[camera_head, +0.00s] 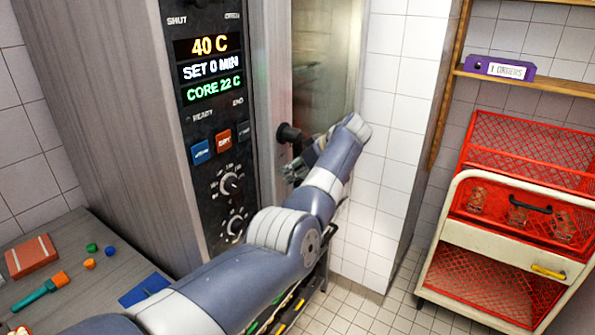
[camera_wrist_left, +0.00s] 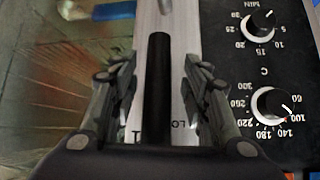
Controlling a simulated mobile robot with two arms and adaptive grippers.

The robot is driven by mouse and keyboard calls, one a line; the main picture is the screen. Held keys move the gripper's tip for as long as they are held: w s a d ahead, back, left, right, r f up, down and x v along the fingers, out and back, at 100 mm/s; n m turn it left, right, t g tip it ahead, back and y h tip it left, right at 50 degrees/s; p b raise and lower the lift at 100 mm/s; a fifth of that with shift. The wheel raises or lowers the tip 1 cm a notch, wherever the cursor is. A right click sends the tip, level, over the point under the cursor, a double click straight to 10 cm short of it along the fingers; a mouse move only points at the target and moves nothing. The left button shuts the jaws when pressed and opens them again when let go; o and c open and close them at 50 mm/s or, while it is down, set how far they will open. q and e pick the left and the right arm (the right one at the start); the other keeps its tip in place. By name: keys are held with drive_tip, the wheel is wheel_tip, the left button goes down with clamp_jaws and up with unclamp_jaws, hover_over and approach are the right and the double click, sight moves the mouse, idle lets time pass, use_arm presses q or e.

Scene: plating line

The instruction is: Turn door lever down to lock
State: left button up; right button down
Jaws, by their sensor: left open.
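The black door lever (camera_head: 288,133) is on the tall oven's door edge, right of the control panel. In the left wrist view the lever (camera_wrist_left: 158,85) is a straight black bar running up the picture. My left gripper (camera_head: 296,166) is at the door edge just below the lever's dark round end in the head view. In the wrist view its open fingers (camera_wrist_left: 160,78) stand on either side of the bar, with visible gaps; they are not closed on it. Lettering beside the bar is partly hidden. My right gripper is not in view.
The control panel (camera_head: 210,130) has a lit display, buttons and knobs left of the door. A grey counter (camera_head: 100,262) holds small coloured items at left. A white cart (camera_head: 466,235) with red mesh stands at right. Tiled floor is free between cart and oven.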

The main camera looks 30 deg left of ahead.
use_arm(q)
drive_tip(key=shift+r, duration=0.1)
drive_tip(key=v, duration=1.2)
drive_tip(key=shift+w, duration=0.1)
